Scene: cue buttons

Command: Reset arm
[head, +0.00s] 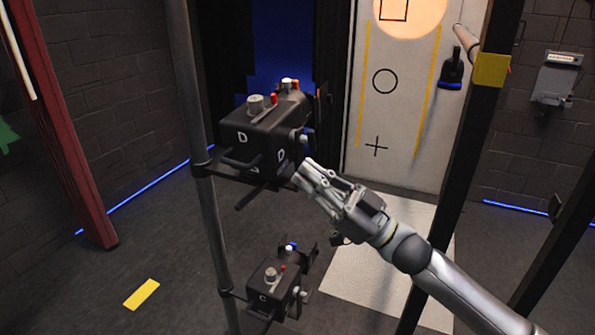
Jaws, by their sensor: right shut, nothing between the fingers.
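My right gripper (306,176) comes in from the lower right, and its fingers are shut and empty. Its tips are just right of and slightly below the upper black box (249,135), which is marked D. I cannot tell whether they touch it. This box carries a silver knob (255,103), a red-tipped switch (273,98) and a white and orange button (289,84) on top. A lower black box (268,293) marked C has a similar knob, a red switch and a blue button (291,246). My left gripper is not in view.
Both boxes hang on a dark vertical pole (196,130). A dark post (462,150) with a yellow band stands at the right, close to my right arm. A pale panel (400,120) with a circle and cross is behind. A red post (62,130) stands at the left.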

